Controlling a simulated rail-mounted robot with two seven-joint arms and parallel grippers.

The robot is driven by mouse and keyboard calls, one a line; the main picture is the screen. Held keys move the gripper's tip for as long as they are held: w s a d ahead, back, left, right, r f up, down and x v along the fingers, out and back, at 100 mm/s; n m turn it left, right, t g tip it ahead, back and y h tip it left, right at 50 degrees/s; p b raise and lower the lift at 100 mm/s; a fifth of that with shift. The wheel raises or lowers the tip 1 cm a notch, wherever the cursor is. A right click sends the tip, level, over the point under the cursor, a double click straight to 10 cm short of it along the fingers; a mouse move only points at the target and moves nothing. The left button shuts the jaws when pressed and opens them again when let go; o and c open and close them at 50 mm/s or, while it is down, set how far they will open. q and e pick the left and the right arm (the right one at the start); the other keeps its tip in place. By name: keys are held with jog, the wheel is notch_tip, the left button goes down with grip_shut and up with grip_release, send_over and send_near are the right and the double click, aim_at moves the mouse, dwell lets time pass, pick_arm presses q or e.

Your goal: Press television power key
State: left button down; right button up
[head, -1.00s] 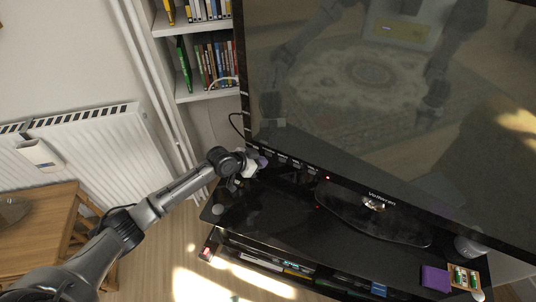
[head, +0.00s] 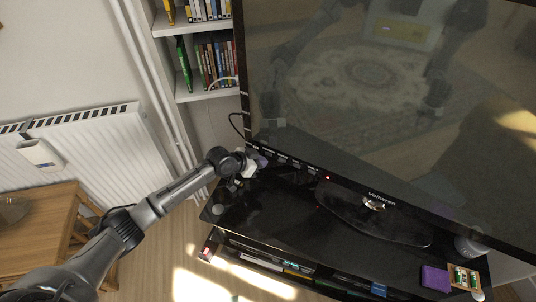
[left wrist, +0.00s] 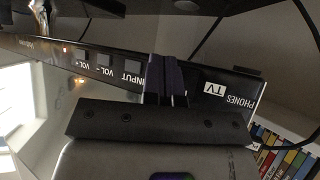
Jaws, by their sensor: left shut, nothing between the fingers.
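The television (head: 390,110) stands on a black stand, its dark screen reflecting the room. A red light (head: 327,178) glows on its lower bezel; it also shows in the left wrist view (left wrist: 65,49). My left gripper (head: 262,162) is shut and empty at the bezel's lower left corner. Any key behind the fingers is hidden; no power label is readable. My right gripper is not directly in view.
A white shelf (head: 192,97) with DVD cases stands left of the television, with a cable nearby. The black stand top (head: 265,215) is mostly clear at its left. A purple box (head: 435,279) lies at its right. A wooden table (head: 35,225) and radiator are at left.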

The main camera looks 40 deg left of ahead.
pick_arm(q)
jog(key=shift+w, duration=0.2)
jog(key=shift+w, duration=0.25)
dwell(0.3)
jog(key=shift+w+a, duration=0.1)
jog(key=shift+w, duration=0.25)
dwell(0.4)
jog(key=shift+s, duration=0.1)
dwell(0.3)
jog(key=shift+s+p, duration=0.7)
